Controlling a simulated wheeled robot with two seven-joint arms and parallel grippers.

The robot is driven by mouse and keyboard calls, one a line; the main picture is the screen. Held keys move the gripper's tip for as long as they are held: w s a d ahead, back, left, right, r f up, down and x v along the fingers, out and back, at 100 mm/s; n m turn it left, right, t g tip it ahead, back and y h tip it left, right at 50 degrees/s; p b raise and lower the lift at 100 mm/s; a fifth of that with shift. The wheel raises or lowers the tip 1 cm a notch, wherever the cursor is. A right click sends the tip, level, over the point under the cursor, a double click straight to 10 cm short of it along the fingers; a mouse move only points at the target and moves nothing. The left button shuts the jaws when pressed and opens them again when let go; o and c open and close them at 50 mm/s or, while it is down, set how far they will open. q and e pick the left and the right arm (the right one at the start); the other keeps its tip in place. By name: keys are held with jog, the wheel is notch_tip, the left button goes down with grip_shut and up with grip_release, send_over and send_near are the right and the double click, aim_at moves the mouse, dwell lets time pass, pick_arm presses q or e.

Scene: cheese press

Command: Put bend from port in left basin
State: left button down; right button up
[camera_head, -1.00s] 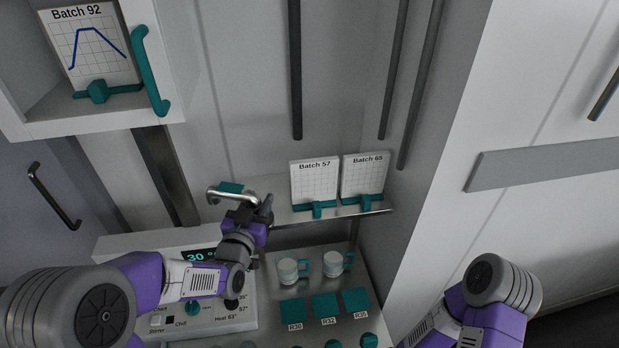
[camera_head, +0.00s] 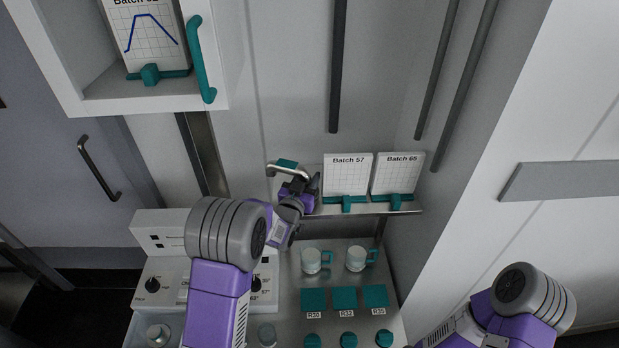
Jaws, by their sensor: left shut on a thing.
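I cannot tell whether the bend touches the port or the shelf. No left basin can be made out. My right arm enters at the lower right, and its gripper is out of the picture.
The Batch 57 card (camera_head: 347,176) and Batch 65 card (camera_head: 398,175) stand on the shelf. Below are two mugs (camera_head: 312,261), teal squares (camera_head: 344,298) and a control panel (camera_head: 153,268). An open white cabinet (camera_head: 150,102) with a teal handle (camera_head: 201,58) hangs upper left.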

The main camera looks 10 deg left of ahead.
pick_arm(q)
jog(key=shift+w+d+f, duration=0.1)
jog(key=shift+w+f, duration=0.65)
jog(key=shift+w, duration=0.25)
jog(key=shift+s, duration=0.1)
jog(key=shift+f, duration=0.15)
jog(key=c, duration=1)
grip_release()
jog(key=shift+o, duration=0.2)
